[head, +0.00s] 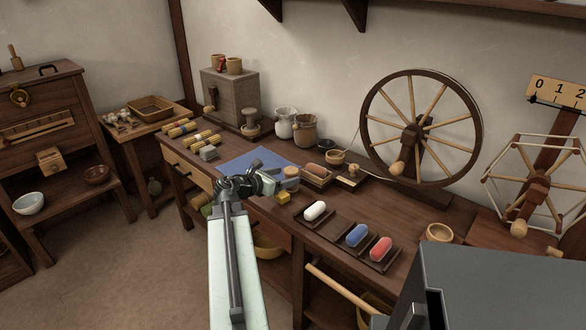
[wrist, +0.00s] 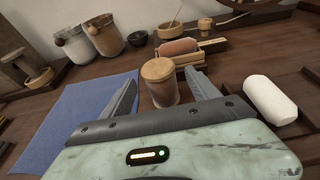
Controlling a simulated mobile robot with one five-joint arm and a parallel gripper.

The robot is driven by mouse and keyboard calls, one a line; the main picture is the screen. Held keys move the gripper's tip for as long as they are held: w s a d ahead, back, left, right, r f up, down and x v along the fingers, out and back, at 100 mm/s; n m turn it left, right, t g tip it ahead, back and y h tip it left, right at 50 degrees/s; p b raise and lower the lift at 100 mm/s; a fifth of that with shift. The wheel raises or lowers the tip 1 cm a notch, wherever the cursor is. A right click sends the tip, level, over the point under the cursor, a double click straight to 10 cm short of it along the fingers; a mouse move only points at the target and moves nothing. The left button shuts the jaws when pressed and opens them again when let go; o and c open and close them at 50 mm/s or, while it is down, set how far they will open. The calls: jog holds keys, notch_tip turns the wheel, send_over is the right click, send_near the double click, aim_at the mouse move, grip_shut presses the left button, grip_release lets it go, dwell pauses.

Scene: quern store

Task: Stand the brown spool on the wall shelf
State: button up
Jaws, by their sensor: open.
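An upright cylinder with a tan wooden top and a brownish body, which looks like the brown spool (wrist: 160,84), stands on the workbench between my gripper's fingers. In the head view the spool (head: 291,179) shows just right of my gripper (head: 262,183). My gripper (wrist: 164,88) is open, with one finger on each side of the spool and a visible gap on the left. I cannot tell whether the right finger touches it. The wall shelf (head: 450,6) shows only as a dark edge with brackets at the top of the head view.
A blue cloth (head: 250,160) lies left of the spool. A wooden tray with a brown roll (head: 317,173) is behind it. White (head: 315,210), blue (head: 357,235) and red (head: 381,249) rolls lie to the right. A large spinning wheel (head: 418,128) stands at the back right.

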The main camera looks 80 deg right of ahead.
jog(key=w+p+v, duration=0.1)
jog(key=v, duration=0.6)
jog(key=shift+w+r+g+p, duration=0.15)
jog(key=shift+w+g+p, duration=0.15)
jog(key=shift+p, duration=0.1)
